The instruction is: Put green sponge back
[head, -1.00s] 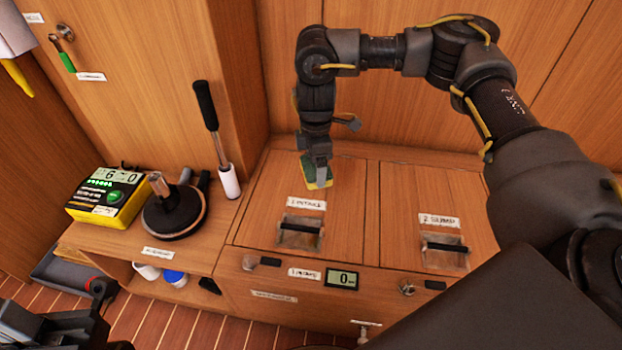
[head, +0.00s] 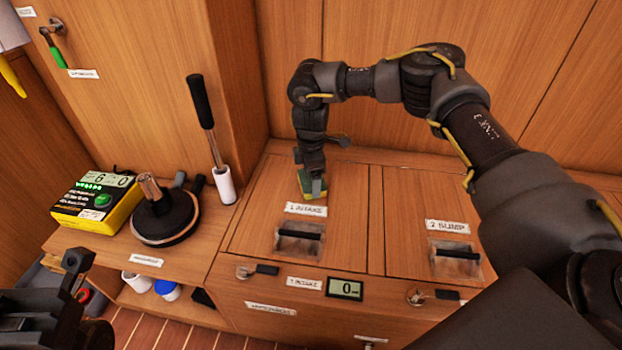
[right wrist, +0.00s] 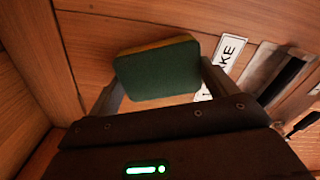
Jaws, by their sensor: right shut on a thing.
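The green sponge (head: 305,184), with a yellow layer, is at the left lid (head: 345,215) of the wooden counter, behind its label. My right gripper (head: 314,182) points down and is shut on the sponge. In the right wrist view the sponge (right wrist: 158,72) sits between the two fingers, green face toward the camera. I cannot tell whether it touches the lid. Part of my left gripper (head: 76,268) shows at the lower left, away from the sponge; its fingertips are unclear.
A yellow device (head: 97,200) and a round black-based tool (head: 165,215) stand on the left shelf. The second lid (head: 425,200) is clear. Cups (head: 137,281) sit in the cubby below.

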